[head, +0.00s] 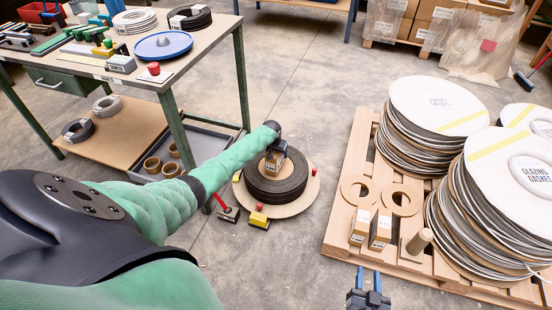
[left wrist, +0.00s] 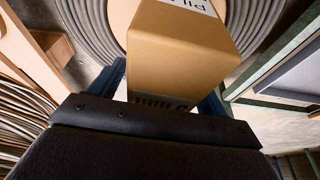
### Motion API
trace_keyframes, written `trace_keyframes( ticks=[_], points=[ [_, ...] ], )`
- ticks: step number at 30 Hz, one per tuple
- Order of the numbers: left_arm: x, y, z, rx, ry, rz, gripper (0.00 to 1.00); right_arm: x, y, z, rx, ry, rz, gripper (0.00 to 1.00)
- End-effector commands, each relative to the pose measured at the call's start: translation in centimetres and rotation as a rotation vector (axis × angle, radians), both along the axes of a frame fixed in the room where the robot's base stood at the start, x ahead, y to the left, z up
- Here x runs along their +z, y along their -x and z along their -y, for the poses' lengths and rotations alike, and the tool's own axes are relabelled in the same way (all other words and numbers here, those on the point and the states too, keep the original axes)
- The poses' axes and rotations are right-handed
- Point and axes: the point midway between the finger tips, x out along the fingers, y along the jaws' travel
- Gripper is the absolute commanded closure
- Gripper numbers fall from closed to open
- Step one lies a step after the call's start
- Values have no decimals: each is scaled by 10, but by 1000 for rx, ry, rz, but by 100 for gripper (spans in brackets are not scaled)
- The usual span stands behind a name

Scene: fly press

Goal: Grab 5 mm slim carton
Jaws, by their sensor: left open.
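A brown carton (head: 271,166) with a white label shows at the middle of a dark coil (head: 291,185) on the floor. My left gripper (head: 277,148) is over it, partly hidden by its own wrist. In the left wrist view the carton (left wrist: 180,48) lies between the blue fingers, which are open; whether they touch it I cannot tell. Its label is cut off and no size is readable. Two slim cartons (head: 360,226) (head: 380,229) stand upright on the pallet. My right gripper (head: 368,280) is open and empty at the bottom edge, in front of the pallet.
The pallet (head: 336,235) also carries cardboard rings (head: 402,200) and tall stacks of gasket coils (head: 436,105). A green-legged workbench (head: 170,118) with tools stands left of my left arm. A red-handled block (head: 229,212) and a yellow block (head: 258,220) lie by the coil.

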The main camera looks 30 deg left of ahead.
Motion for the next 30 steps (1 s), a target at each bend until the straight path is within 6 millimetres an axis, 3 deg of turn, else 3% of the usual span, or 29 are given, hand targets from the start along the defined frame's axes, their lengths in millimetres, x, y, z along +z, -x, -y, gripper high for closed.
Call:
trace_keyframes(
  ticks=[30],
  points=[
    [-6,0,0,0,0,-1,24,4,-1,0,-1,-2,5,64]
  ],
)
